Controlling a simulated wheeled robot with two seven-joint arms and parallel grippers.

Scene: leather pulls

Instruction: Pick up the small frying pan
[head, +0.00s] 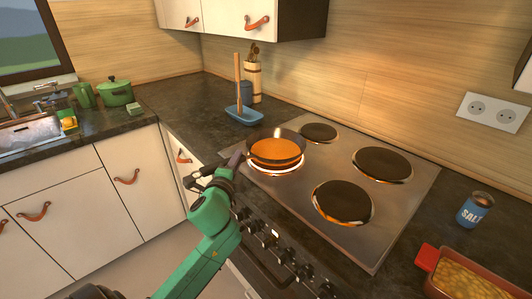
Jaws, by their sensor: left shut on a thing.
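The small frying pan (277,150) is over the left front burner of the hob, with an orange-brown inside and a dark rim. The burner glows orange around and below it; I cannot tell whether the pan touches it. The handle points left and towards me. My left gripper (238,160) is shut on the handle, and its fingertips are partly hidden and small in the head view. The green arm comes up from the bottom. My right gripper is not in view.
The hob (395,213) has several burners, some with orange glow at their edges. A blue holder with a wooden-handled tool (238,88) stands behind the pan. A salt can (475,209) and a red dish of food (470,280) are at right. A green pot (116,93) is far left.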

